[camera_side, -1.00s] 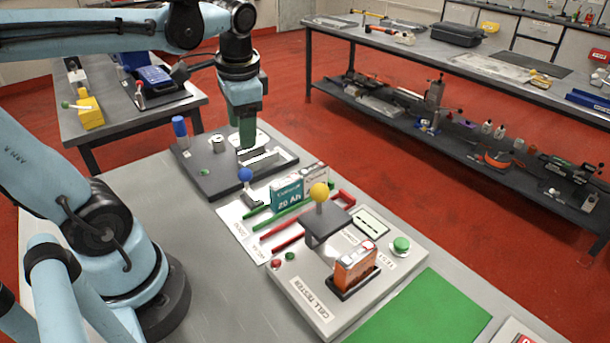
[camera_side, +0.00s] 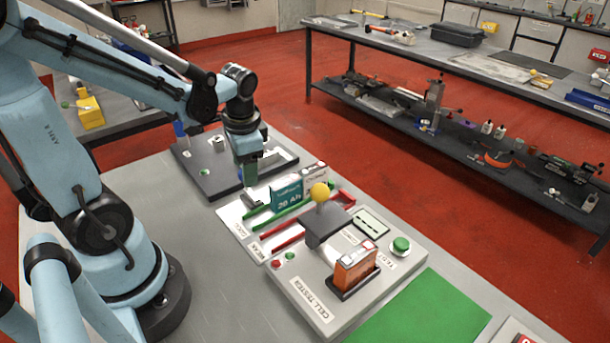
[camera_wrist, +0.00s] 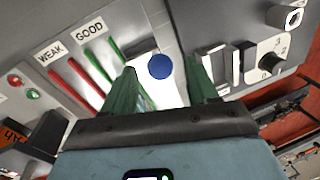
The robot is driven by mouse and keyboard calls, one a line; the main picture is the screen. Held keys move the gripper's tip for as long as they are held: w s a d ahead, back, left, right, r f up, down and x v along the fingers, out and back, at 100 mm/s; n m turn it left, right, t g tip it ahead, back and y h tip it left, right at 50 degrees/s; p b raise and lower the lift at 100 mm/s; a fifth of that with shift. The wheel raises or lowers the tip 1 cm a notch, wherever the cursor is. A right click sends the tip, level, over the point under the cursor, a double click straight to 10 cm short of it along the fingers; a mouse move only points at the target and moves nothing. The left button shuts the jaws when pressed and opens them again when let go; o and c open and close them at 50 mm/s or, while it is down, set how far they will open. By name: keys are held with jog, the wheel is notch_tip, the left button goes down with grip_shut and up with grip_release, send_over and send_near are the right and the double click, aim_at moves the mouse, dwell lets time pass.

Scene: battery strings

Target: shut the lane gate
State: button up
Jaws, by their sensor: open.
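My gripper (camera_side: 250,182) is open and points down over the far left end of the lanes. In the wrist view, a round blue knob (camera_wrist: 160,66) lies between its two green fingers, with gaps on both sides. I cannot tell whether this gate blocks a lane. A teal 20 Ah cell (camera_side: 287,196) stands by the green rails.
The cell tester (camera_side: 310,300) holds an orange cell (camera_side: 355,268) and has a yellow-knobbed clamp (camera_side: 320,193). A dark fixture (camera_side: 215,180) with a blue-capped post stands behind my gripper. A green mat (camera_side: 420,312) lies at front right.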

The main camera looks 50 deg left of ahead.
jog(key=shift+a+f, duration=0.15)
jog(key=shift+f, duration=0.5)
grip_shut()
